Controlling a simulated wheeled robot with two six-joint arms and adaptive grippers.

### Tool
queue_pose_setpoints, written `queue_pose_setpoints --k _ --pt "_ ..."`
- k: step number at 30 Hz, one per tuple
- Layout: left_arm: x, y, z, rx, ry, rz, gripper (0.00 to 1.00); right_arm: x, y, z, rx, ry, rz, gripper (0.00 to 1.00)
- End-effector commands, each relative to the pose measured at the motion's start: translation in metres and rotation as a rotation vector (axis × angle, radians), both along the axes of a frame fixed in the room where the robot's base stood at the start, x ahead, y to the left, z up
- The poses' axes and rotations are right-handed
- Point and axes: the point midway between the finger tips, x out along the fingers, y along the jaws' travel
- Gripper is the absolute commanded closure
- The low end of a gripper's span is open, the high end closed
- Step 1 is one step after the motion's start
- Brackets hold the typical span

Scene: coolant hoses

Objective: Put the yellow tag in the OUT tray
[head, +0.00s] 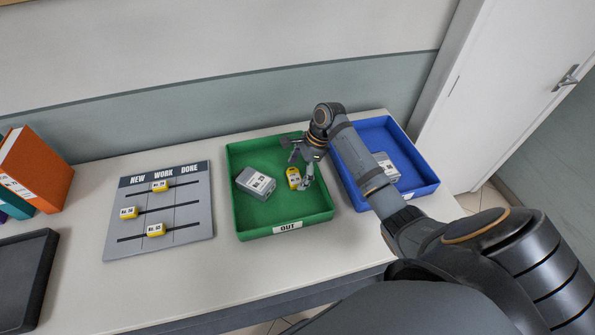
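The yellow tag (293,178) is inside the green OUT tray (246,232), right of the middle, beside a grey box. My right gripper (299,171) reaches into this tray from the upper right. Its fingers look spread apart, one above the tag and one just right of it. I cannot tell whether a finger touches the tag or whether the tag rests fully on the tray floor. My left gripper is not in view.
A grey box (255,184) lies in the OUT tray. A blue tray (424,189) with another grey box (386,167) stands to the right. A board (191,206) with three yellow tags lies left. Binders (37,167) and a dark tray (25,270) are far left.

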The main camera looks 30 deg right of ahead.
Motion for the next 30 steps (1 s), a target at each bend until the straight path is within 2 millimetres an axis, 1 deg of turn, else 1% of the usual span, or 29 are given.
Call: queue_pose_setpoints --k 5,8,11,14,18,22,24,27,30 --pt "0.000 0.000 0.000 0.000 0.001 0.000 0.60 0.000 0.000 0.000 0.000 0.000 0.000 0.08" --pt "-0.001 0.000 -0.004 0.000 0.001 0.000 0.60 0.000 0.000 0.002 -0.002 -0.002 0.000 0.08" --pt "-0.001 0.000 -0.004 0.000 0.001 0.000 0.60 0.000 -0.006 0.014 -0.003 -0.003 -0.001 0.08" --pt "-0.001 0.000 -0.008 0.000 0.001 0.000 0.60 -0.002 -0.015 0.035 -0.005 -0.005 0.000 0.08" --pt "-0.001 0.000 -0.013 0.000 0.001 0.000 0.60 -0.006 -0.028 0.068 -0.005 -0.005 -0.001 0.08" --pt "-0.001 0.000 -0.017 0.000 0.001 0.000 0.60 -0.009 -0.038 0.093 -0.003 -0.003 -0.001 0.08" --pt "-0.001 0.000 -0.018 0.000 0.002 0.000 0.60 -0.010 -0.041 0.102 -0.002 -0.003 0.000 0.08" --pt "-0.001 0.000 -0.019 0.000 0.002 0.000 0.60 -0.011 -0.044 0.111 0.000 -0.002 -0.001 0.08" --pt "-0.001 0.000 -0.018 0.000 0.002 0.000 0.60 -0.011 -0.044 0.114 0.001 0.000 0.000 0.08"
